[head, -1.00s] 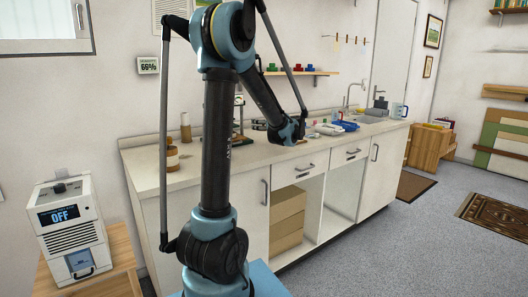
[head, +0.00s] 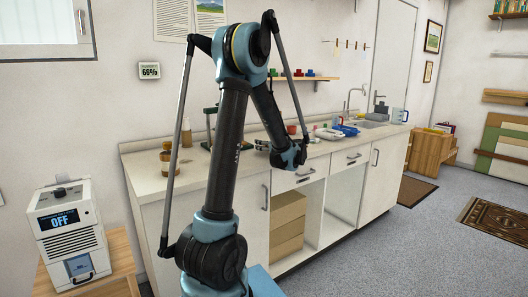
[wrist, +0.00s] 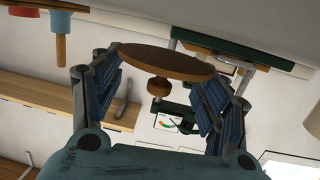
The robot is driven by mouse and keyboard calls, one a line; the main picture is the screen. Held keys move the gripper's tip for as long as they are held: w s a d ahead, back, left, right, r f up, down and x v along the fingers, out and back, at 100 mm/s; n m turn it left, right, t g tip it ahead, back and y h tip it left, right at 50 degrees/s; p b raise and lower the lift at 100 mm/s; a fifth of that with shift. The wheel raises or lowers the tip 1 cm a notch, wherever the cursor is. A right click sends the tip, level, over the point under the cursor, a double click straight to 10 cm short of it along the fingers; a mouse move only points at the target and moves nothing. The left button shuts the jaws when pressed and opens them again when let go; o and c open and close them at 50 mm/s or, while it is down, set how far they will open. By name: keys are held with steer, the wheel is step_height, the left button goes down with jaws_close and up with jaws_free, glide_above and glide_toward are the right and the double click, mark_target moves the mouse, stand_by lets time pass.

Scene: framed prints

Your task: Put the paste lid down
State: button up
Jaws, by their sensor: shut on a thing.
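The paste lid (wrist: 165,62) is a round brown disc with a small turned knob, seen close up in the wrist view. My gripper (wrist: 158,80) is shut on it, with a dark finger on either side. The knob points down in the picture. In the head view my gripper (head: 262,146) is over the front part of the counter, and the lid cannot be made out there. A brown jar (head: 168,161), perhaps the paste pot, stands on the counter to the left, partly behind my arm's rod.
The long counter (head: 140,172) holds a brown bottle (head: 187,131), a green press-like stand (head: 210,125) and, farther right, a blue tray (head: 346,130) near the sink. A wall shelf (head: 305,78) hangs behind.

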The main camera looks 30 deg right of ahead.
steer(key=shift+f, duration=1.3)
steer(key=o, duration=1)
steer(key=shift+c, duration=0.2)
steer(key=s+r, duration=0.1)
steer(key=s, duration=1)
steer(key=shift+s+r, duration=0.35)
steer(key=shift+s, duration=0.05)
steer(key=shift+a, duration=0.15)
